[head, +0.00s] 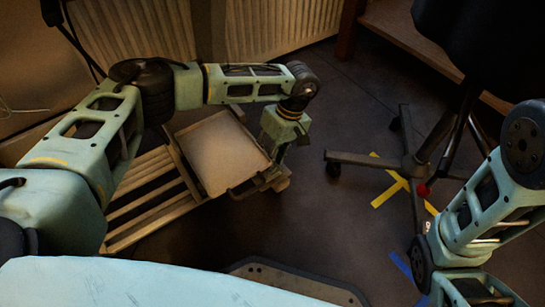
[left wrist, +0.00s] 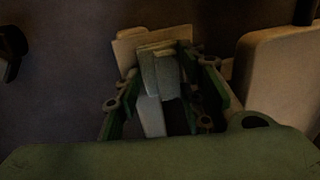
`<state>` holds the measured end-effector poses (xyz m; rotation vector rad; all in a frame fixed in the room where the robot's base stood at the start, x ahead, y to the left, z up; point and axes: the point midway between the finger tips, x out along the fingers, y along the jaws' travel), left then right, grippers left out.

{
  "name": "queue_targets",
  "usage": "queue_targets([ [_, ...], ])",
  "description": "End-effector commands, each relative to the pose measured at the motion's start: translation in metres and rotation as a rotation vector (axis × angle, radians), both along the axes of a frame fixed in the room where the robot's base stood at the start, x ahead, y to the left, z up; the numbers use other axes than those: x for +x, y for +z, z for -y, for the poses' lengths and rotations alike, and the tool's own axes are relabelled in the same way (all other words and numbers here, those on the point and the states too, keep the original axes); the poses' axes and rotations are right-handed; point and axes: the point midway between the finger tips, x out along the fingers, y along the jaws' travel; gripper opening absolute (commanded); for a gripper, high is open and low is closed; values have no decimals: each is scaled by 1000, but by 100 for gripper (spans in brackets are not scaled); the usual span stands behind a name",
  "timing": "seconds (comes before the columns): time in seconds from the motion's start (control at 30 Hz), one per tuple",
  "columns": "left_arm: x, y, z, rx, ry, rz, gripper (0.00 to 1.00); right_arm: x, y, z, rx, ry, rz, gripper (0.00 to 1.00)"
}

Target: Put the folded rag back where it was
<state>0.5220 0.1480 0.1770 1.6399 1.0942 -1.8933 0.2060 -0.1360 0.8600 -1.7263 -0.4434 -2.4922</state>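My left gripper (head: 264,184) points down beside the right end of a low slatted wooden rack. In the left wrist view, its two green fingers (left wrist: 160,72) stand apart with a pale grey-green folded rag (left wrist: 158,78) between them. The rag fills the space between the fingertips, and its lower part reaches back toward the palm. The light is dim, so the exact contact is hard to make out. The rag is not clearly visible in the head view. My right arm shows at the lower right, but its gripper is out of view.
The slatted rack (head: 150,190) carries a flat beige panel (head: 222,150), close to the left gripper. A radiator (head: 270,28) stands behind. A dark swivel chair (head: 405,165) stands to the right. Dark floor with yellow tape (head: 388,190) lies between.

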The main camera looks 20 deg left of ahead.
Motion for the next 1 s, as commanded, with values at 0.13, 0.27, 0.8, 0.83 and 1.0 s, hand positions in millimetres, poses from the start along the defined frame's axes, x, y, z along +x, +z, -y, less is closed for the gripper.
queue_targets([
  [0.13, 0, 0, 0, 0, 0, 0, 51, 0, 0, 0, 0, 0, 0, 26],
  [0.27, 0, 0, 0, 1, 0, -1, 53, 0, 0, 0, 0, 0, 0, 26],
  [0.8, 8, 38, 7, 1, -1, 0, 53, 1, 24, 0, 0, 0, -3, 26],
  [0.83, 9, 44, 8, 2, -3, 0, 53, 1, 28, 0, -1, -1, -3, 26],
  [1.0, 15, 68, 13, 1, 0, 0, 53, 0, 43, 0, 0, -1, 0, 26],
])
